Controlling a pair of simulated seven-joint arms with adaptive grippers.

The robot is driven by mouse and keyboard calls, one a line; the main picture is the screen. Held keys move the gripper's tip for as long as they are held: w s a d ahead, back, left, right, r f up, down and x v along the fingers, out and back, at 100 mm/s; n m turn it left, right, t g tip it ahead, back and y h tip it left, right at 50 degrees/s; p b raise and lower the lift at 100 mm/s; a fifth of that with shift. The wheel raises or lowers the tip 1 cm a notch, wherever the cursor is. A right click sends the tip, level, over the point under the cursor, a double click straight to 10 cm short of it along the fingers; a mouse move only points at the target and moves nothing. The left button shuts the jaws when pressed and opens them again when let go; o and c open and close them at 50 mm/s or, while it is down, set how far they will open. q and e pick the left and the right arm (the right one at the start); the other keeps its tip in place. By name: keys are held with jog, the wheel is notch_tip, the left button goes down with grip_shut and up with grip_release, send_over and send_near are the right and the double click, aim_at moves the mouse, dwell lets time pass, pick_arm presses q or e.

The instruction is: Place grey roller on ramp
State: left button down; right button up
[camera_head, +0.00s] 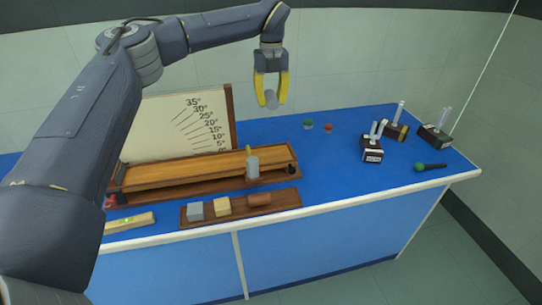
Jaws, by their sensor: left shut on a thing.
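My left gripper (271,101) has yellow fingers pointing down. It is shut on the grey roller (271,100), a small grey cylinder, and holds it in the air above the back of the blue table. The ramp (190,170) is a long wooden board lying almost flat on a darker wooden base, in front of a white angle board (180,125). The gripper and roller are apart from the ramp, above and beyond its right end in the picture. My right gripper is not in view.
A grey cylindrical piece (253,168) stands by the ramp's right end. A wooden tray (287,200) in front holds a grey block, a pale block and a brown roller. A level (130,223) lies left. Several dark boxes with uprights stand right.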

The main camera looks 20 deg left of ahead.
aim_at(271, 155)
pick_arm(q)
notch_tip(271, 155, down, 20)
dwell(0.9)
jog(key=shift+f, duration=0.1)
jog(key=c, duration=1)
grip_release()
notch_tip(271, 155, up, 12)
